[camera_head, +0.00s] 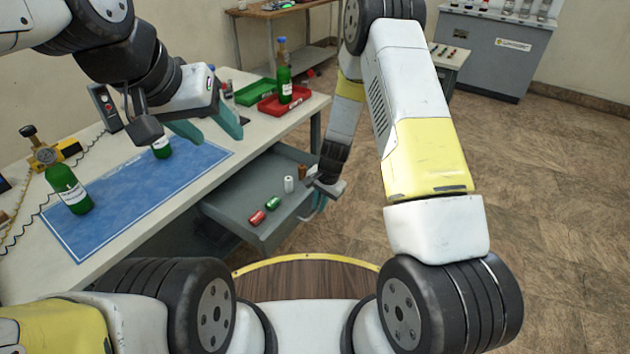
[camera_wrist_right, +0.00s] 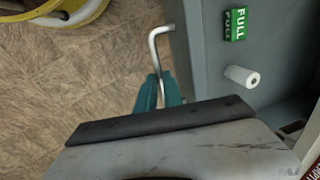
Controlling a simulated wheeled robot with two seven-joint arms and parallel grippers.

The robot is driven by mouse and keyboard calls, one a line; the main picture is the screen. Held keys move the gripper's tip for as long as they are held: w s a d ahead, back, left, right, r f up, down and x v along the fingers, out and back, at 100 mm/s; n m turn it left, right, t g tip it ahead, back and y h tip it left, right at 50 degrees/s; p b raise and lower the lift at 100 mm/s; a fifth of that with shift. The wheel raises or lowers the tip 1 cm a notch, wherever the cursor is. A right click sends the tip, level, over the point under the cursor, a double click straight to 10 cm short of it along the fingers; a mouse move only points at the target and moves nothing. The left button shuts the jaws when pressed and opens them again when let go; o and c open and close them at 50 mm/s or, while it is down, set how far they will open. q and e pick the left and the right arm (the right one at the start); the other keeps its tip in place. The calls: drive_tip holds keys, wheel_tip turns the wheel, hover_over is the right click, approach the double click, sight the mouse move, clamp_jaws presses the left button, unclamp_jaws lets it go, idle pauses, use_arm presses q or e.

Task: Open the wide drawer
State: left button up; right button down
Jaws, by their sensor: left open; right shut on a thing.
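The wide grey drawer (camera_head: 243,190) under the workbench stands pulled out, its inside showing. It holds a red piece (camera_head: 257,217), a green piece (camera_head: 273,203), a white roll (camera_head: 288,184) and a brown piece (camera_head: 302,171). My right gripper (camera_head: 319,200) is at the drawer's outer front. In the wrist view its teal fingers (camera_wrist_right: 158,93) are shut on the bent metal handle (camera_wrist_right: 155,45); the fingers hide part of it. The drawer wall (camera_wrist_right: 186,50) is beside the handle. My left gripper (camera_head: 207,128) is open and empty above the workbench, away from the drawer.
On the workbench (camera_head: 120,158) are a blue mat (camera_head: 135,200), green bottles (camera_head: 68,188), a red tray (camera_head: 297,101) and a green tray (camera_head: 256,91). Brown floor (camera_head: 560,200) is clear at the right. A grey cabinet (camera_head: 480,50) stands behind.

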drive_tip(key=shift+s+d, duration=0.2)
idle(0.3)
drive_tip(key=c, duration=1.8)
unclamp_jaws()
drive_tip(key=shift+o, duration=0.2)
wheel_tip(320, 180, up, 8)
drive_tip(key=d, duration=0.1)
drive_tip(key=shift+s+d+f, duration=0.15)
drive_tip(key=shift+s, duration=0.3)
